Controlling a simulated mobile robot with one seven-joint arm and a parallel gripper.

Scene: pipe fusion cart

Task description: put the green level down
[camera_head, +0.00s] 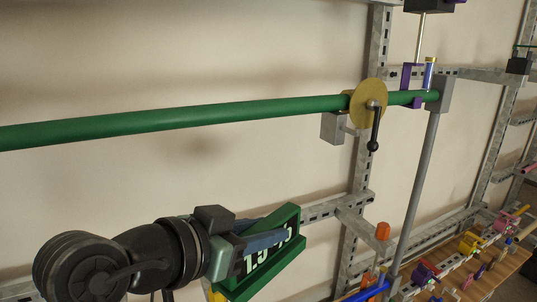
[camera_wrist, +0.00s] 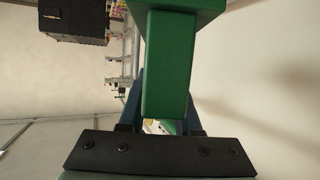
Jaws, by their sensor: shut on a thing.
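The green level (camera_head: 263,277) is a green block-like frame with white markings reading about "1.5", partly covered by my gripper. My gripper (camera_head: 262,240), with blue fingers, is shut on it and holds it in front of the wall, below the long green pipe. In the wrist view the green level (camera_wrist: 167,65) fills the upper middle, between the blue fingers of my gripper (camera_wrist: 165,100). Part of the level is hidden behind the fingers. I cannot see any surface touching its underside.
A long green pipe (camera_head: 190,117) runs through a yellow disc clamp (camera_head: 367,104) with a black handle. Slotted metal rails (camera_head: 357,207) and a grey post (camera_head: 419,185) stand right of my gripper. A wooden board (camera_head: 490,278) with several coloured tools lies at lower right.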

